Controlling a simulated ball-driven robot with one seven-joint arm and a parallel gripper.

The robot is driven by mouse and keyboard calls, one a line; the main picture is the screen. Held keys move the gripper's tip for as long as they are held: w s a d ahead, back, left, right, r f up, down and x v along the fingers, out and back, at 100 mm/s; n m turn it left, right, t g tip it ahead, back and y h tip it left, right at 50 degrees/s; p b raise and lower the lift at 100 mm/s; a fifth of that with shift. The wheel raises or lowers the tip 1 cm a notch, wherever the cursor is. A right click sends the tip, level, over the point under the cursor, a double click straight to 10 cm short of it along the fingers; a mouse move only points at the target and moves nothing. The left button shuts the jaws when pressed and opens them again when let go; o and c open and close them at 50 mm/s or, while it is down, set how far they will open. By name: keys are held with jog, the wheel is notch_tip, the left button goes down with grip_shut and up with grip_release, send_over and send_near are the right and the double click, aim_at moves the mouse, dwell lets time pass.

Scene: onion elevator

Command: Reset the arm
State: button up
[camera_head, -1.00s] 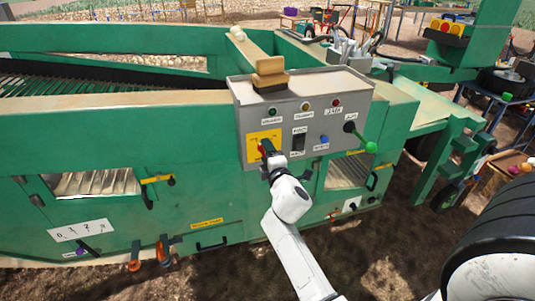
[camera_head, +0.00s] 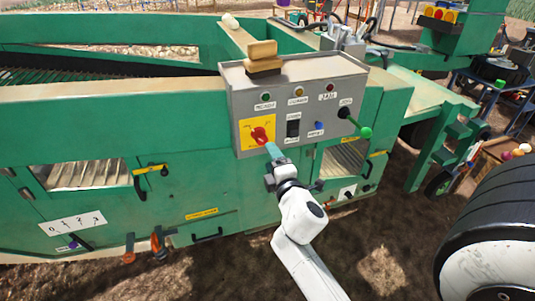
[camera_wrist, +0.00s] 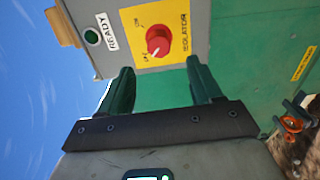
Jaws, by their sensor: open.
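My gripper (camera_head: 274,153) is in front of the grey control box (camera_head: 350,88) on the green machine, just below and right of the red isolator knob (camera_head: 260,135). In the wrist view my gripper (camera_wrist: 157,75) is open and empty, its two fingers apart. The red isolator knob (camera_wrist: 158,41), on its yellow plate, shows beyond the fingertips with a visible gap. No contact with the knob shows in the wrist view. My white arm reaches up from the bottom of the head view.
The box carries a green-knobbed lever (camera_head: 365,131), a black switch (camera_head: 293,128) and a blue button (camera_head: 319,126). A brown block (camera_head: 262,57) sits on top. Orange knobs (camera_head: 157,246) stick out at lower left. Bare soil in front is open.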

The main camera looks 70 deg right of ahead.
jog(key=shift+s+a, duration=0.3)
jog(key=shift+a, duration=0.15)
dwell(0.4)
jog(key=s+a+f+m+g+y+p, duration=0.2)
jog(key=a+f+m+g+y, duration=0.1)
jog(key=a, duration=0.6)
jog(key=s+a+f+m+g+y+p, duration=0.2)
jog(key=s+a+f+m+g+y, duration=0.1)
jog(key=a+f+y, duration=0.4)
notch_tip(320, 180, down, 2)
jog(key=a+m+g, duration=0.1)
jog(key=a+m, duration=0.1)
jog(key=shift+s+a+m+g, duration=0.2)
jog(key=shift+a+m+g, duration=0.1)
jog(key=shift+a, duration=0.1)
jog(key=s+a+g+y, duration=0.1)
jog(key=a, duration=0.1)
jog(key=s+a+f+g+y, duration=0.1)
jog(key=s+a, duration=0.1)
jog(key=a, duration=0.1)
jog(key=s+a+g+y+p, duration=0.1)
jog(key=s+a, duration=0.1)
jog(key=a, duration=0.1)
jog(key=shift+s+a+f+y, duration=0.15)
jog(key=shift+s+a+y, duration=0.05)
jog(key=shift+a+y, duration=0.1)
jog(key=shift+c, duration=0.2)
